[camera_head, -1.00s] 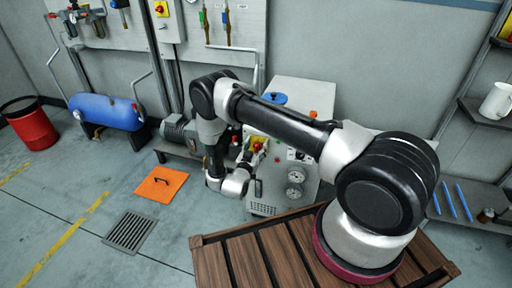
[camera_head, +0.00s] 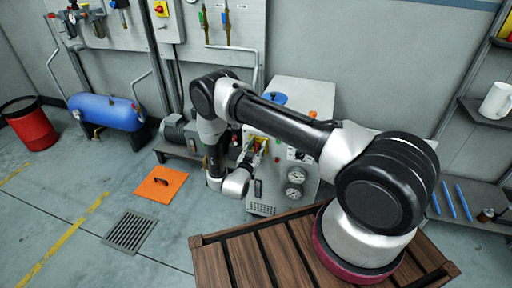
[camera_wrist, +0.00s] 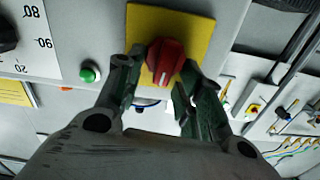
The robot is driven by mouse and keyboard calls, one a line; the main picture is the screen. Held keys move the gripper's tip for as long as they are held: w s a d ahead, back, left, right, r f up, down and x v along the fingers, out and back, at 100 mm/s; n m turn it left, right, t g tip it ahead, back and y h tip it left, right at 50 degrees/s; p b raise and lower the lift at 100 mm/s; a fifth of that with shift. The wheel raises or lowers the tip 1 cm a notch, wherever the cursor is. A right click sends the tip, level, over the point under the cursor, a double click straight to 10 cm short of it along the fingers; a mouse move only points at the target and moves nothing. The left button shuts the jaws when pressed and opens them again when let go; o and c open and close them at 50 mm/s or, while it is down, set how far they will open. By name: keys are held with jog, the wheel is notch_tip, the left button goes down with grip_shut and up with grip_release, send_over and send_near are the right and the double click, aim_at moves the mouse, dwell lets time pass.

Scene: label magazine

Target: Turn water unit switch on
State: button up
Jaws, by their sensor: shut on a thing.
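The water unit (camera_head: 295,92) is a grey cabinet against the back wall, partly hidden behind my arm. In the wrist view its switch is a red rotary knob (camera_wrist: 165,62) on a yellow plate (camera_wrist: 190,22). My gripper (camera_wrist: 160,88) has one finger on each side of the knob and is shut on it. In the head view my gripper (camera_head: 252,158) is at the cabinet's front, and the knob is mostly hidden there. I cannot tell from the views whether the knob stands at on or off.
A green button (camera_wrist: 90,73) and a dial scale (camera_wrist: 28,38) are beside the yellow plate. Two gauges (camera_head: 295,175) are on the cabinet front. A wooden pallet (camera_head: 225,262) lies under my arm's base. A blue tank (camera_head: 105,112) and an orange plate (camera_head: 162,184) are at left.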

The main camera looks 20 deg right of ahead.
jog(key=m, duration=0.4)
jog(key=shift+s+d+f, duration=0.15)
jog(key=shift+s+d, duration=0.1)
jog(key=shift+d, duration=0.05)
jog(key=m, duration=0.4)
jog(key=shift+s+d+f, duration=0.15)
jog(key=shift+d+f, duration=0.05)
jog(key=shift+s+d+f+m, duration=0.1)
jog(key=shift+f+m, duration=0.1)
jog(key=shift+m, duration=1.2)
jog(key=shift+d+f+m, duration=0.1)
jog(key=shift+f+m, duration=0.15)
jog(key=shift+m, duration=1.15)
jog(key=shift+s+f+m, duration=0.1)
jog(key=shift+f+m, duration=0.1)
jog(key=shift+m, duration=1.2)
jog(key=o, duration=1)
jog(key=v, duration=1.2)
